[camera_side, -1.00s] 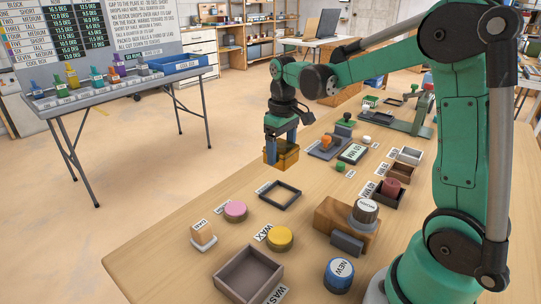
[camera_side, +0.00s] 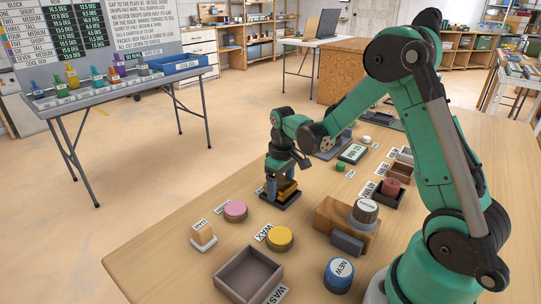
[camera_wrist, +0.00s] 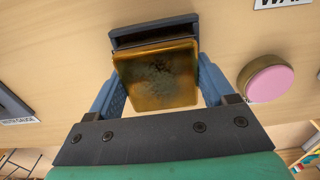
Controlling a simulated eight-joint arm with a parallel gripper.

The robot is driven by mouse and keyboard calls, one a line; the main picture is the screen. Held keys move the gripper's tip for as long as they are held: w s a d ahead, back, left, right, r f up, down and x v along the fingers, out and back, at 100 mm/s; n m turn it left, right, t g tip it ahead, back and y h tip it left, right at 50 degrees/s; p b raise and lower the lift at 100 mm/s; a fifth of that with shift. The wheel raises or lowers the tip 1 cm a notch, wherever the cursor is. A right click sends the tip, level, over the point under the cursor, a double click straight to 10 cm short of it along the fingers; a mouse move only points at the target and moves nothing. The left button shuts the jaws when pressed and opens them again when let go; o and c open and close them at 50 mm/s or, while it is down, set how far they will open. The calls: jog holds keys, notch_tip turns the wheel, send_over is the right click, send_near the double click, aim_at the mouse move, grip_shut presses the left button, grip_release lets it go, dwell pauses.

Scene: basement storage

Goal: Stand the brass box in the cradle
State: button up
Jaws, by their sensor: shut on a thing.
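The brass box (camera_side: 287,188) is a small golden-brown block with dark stains on its face, which shows in the wrist view (camera_wrist: 158,78). My gripper (camera_side: 279,189) is shut on it, with one blue finger on each side in the wrist view. The cradle is a low dark rectangular frame (camera_side: 292,204) on the table, right under the box and fingers. In the wrist view, its far bar (camera_wrist: 152,31) shows just beyond the box, and the box hides most of the rest. I cannot tell whether the box touches the cradle's floor.
A pink round block (camera_side: 235,211) stands close to the cradle, with a yellow one (camera_side: 279,238) nearer the front. A wooden block (camera_side: 345,216) lies to the right. An open waste tray (camera_side: 248,275) is at the front.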

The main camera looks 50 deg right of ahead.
aim_at(281, 182)
jog(key=o, duration=1.3)
jog(key=shift+f, duration=0.1)
notch_tip(281, 182, up, 11)
jog(key=s+a+r+t, duration=0.1)
jog(key=s+a+t, duration=0.6)
jog(key=a, duration=0.4)
jog(key=shift+a+r, duration=0.25)
jog(key=shift+r, duration=0.1)
jog(key=shift+s, duration=0.1)
